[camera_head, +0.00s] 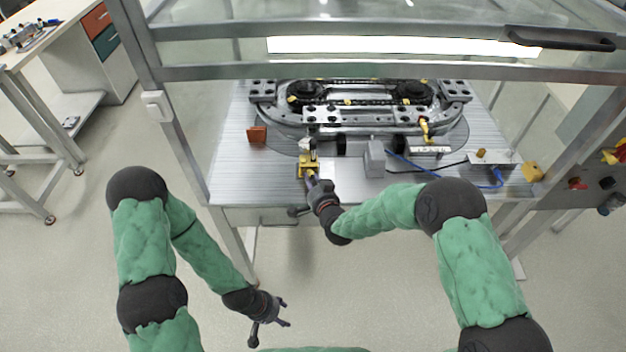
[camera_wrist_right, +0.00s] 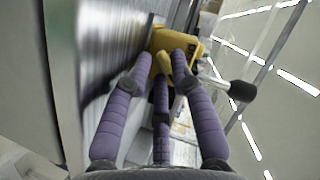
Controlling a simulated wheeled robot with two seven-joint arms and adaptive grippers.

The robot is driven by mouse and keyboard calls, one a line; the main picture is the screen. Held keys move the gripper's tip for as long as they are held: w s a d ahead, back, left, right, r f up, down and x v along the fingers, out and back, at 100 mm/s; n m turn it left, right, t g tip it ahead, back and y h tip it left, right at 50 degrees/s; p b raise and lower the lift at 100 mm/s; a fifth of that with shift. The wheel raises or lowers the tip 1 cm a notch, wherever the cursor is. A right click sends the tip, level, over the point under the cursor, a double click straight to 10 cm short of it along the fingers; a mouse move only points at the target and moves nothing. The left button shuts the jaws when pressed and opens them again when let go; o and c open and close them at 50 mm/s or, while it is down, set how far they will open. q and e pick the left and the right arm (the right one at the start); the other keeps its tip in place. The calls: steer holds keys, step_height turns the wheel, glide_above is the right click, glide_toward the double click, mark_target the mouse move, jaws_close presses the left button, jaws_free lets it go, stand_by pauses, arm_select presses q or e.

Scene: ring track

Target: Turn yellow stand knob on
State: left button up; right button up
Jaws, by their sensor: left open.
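The yellow stand (camera_head: 309,160) is on the table's near part, in front of the oval track. In the right wrist view the yellow stand (camera_wrist_right: 157,42) is close ahead, with a small yellow knob (camera_wrist_right: 183,70) among my fingertips. My right gripper (camera_head: 311,178) is at the stand's near side; its purple fingers (camera_wrist_right: 162,68) reach around the knob. I cannot tell whether they press on it. A silver lever with a black ball end (camera_wrist_right: 241,90) sticks out to the right. My left gripper (camera_head: 275,320) is open and empty, low over the floor, away from the table.
The oval track (camera_head: 350,125) fills the table's back. A brown block (camera_head: 257,135) is left of the stand, a grey box (camera_head: 374,160) right of it. Cables run to the right. Frame bars (camera_head: 350,72) cross above the table.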

steer(key=shift+o, duration=0.3)
steer(key=shift+s+a+f, duration=0.1)
steer(key=shift+f, duration=0.05)
steer(key=shift+s, duration=0.2)
steer(key=v, duration=0.7)
steer(key=shift+s+d+r, duration=0.15)
steer(key=shift+d+r, duration=0.05)
steer(key=shift+r, duration=0.05)
stand_by(0.3)
